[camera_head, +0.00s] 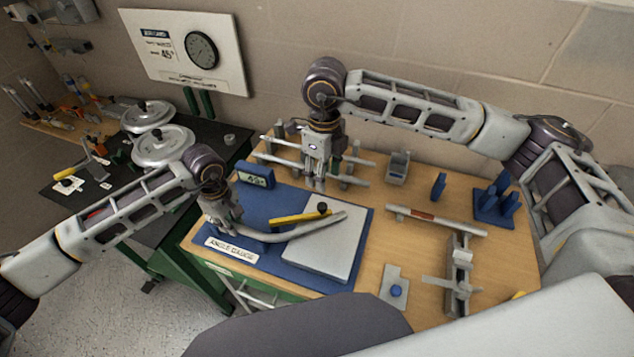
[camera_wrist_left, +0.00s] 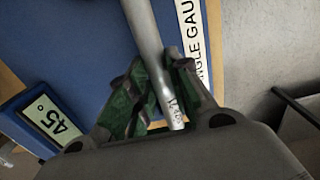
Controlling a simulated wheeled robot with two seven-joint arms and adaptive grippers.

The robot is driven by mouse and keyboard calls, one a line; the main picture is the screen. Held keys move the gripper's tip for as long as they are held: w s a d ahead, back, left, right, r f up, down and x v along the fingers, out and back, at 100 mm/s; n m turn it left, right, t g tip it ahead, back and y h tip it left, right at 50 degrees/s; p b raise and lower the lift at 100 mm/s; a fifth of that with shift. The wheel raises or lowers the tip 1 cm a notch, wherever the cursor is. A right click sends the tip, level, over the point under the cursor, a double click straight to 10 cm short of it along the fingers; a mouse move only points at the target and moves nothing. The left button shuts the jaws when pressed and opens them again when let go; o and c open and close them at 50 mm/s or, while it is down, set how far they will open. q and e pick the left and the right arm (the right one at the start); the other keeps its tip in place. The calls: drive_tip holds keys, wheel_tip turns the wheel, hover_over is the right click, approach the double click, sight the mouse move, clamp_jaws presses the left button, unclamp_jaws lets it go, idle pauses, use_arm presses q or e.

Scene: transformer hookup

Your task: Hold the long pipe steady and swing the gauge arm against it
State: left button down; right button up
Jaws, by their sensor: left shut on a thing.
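The long grey pipe (camera_head: 285,236) lies over the blue angle gauge board (camera_head: 262,199) and curves up toward its right end. My left gripper (camera_head: 228,222) is shut on the pipe's left end; in the left wrist view the pipe (camera_wrist_left: 151,45) passes between the green-padded fingers (camera_wrist_left: 155,95). The yellow gauge arm (camera_head: 290,217), with a black knob (camera_head: 322,208), lies just behind the pipe; I cannot tell whether they touch. My right gripper (camera_head: 317,180) points down at the pipe rack behind the board, away from the gauge arm; its finger opening is unclear.
A pale plate (camera_head: 328,250) covers the board's right part. A 45° sign (camera_head: 256,175) stands at its back left. The pipe rack (camera_head: 275,158) is behind. To the right are a marked pipe (camera_head: 435,220), a grey fixture (camera_head: 459,275) and a blue peg stand (camera_head: 494,208).

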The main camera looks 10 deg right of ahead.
use_arm(q)
drive_tip(key=c, duration=1.2)
unclamp_jaws()
drive_tip(key=shift+c, duration=0.2)
drive_tip(key=shift+r, duration=0.1)
wheel_tip(320, 180, up, 12)
